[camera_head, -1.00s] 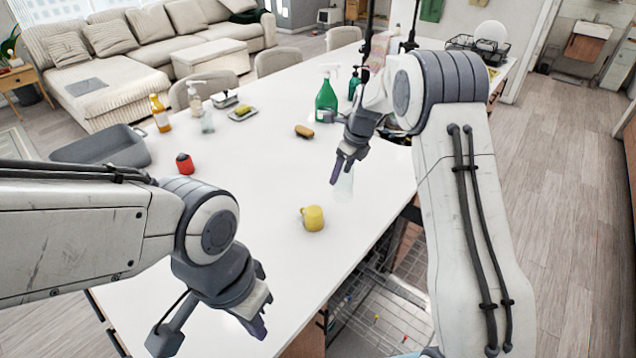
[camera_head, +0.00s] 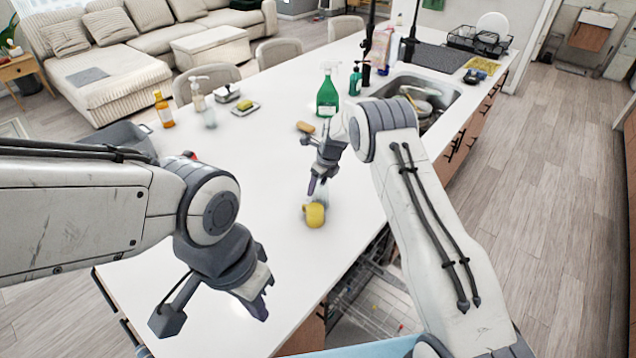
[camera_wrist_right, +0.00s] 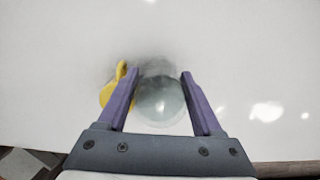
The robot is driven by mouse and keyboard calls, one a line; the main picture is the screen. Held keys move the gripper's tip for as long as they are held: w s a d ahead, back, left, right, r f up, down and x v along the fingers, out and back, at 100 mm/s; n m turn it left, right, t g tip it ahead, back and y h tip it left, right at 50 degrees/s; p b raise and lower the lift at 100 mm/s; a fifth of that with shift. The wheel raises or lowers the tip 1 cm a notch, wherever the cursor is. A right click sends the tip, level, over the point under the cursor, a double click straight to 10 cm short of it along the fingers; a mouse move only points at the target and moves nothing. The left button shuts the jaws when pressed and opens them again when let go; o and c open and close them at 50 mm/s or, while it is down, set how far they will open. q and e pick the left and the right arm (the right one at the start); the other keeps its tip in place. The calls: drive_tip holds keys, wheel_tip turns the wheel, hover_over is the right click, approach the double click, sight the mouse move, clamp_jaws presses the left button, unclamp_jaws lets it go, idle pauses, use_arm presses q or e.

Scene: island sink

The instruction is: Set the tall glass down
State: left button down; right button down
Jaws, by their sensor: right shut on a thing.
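The tall glass (camera_head: 322,198) is clear and hard to see against the white counter. My right gripper (camera_head: 318,186) is shut on it. In the right wrist view the glass (camera_wrist_right: 160,100) is between the two purple fingers (camera_wrist_right: 160,85). A yellow mug (camera_head: 314,215) stands on the counter close to the glass; it shows left of the fingers in the wrist view (camera_wrist_right: 108,95). I cannot tell whether the glass's base touches the counter. My left gripper (camera_head: 262,295) is open and empty over the counter's near part.
A brown brush (camera_head: 305,127), green spray bottle (camera_head: 327,97) and soap dish (camera_head: 245,108) are farther back. The sink (camera_head: 440,97) holds dishes. An open dishwasher rack (camera_head: 372,300) is below the counter's right edge. A grey basin (camera_head: 125,135) is at left. The middle counter is clear.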

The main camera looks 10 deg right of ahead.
drive_tip(key=shift+f, duration=0.15)
drive_tip(key=shift+c, duration=0.2)
unclamp_jaws()
